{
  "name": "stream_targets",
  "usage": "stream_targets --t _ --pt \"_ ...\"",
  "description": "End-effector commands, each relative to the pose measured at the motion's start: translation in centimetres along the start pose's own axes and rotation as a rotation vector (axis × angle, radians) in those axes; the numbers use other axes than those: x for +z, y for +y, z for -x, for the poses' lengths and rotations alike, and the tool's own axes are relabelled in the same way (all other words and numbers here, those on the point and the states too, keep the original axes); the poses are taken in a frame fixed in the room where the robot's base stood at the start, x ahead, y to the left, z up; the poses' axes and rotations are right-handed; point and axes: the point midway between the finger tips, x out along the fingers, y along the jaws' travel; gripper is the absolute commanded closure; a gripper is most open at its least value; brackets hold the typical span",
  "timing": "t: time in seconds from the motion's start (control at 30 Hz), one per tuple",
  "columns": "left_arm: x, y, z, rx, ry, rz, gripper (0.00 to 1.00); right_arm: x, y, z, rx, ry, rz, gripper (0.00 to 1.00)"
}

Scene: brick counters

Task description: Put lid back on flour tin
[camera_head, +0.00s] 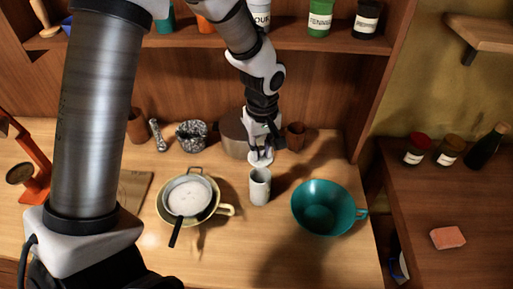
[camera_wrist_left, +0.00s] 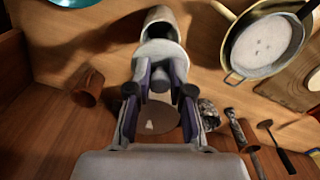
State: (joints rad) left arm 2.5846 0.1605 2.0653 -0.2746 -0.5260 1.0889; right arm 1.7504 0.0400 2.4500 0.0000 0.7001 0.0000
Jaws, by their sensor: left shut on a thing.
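My left gripper (camera_head: 262,148) is shut on a small pale round piece that looks like the lid (camera_head: 261,159). It holds it just above and behind an open pale grey cylinder (camera_head: 260,187) standing upright on the counter. In the left wrist view the lid (camera_wrist_left: 160,51) shows beyond my fingers (camera_wrist_left: 160,88), near the cylinder's dark open mouth (camera_wrist_left: 158,15). I cannot tell whether they touch. A white tin (camera_head: 261,14) on the shelf has a label of which "OUR" is readable, likely flour. Its top is cut off. My right gripper is not in view.
A steel pot (camera_head: 236,135), a brown cup (camera_head: 295,136) and a patterned jar (camera_head: 191,137) stand behind. The shelf (camera_head: 335,43) overhangs the back.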

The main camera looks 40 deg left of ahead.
Motion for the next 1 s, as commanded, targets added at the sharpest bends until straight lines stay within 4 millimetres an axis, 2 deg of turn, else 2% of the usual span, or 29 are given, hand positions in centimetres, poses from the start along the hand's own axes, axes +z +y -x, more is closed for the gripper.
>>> stream_targets --t 0.17,0.47,0.7,1.0 --pt "0.0 0.0 -1.3 0.000 0.000 -0.001 1.00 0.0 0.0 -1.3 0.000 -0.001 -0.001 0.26" --pt "0.1 -0.1 -4.9 0.000 0.000 -0.001 1.00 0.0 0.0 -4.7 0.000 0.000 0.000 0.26" --pt "0.0 -0.1 -6.4 -0.001 0.000 -0.001 1.00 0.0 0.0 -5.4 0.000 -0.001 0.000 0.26" --pt "0.0 0.0 -6.4 0.000 0.001 -0.001 1.00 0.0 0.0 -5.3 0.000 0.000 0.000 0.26"
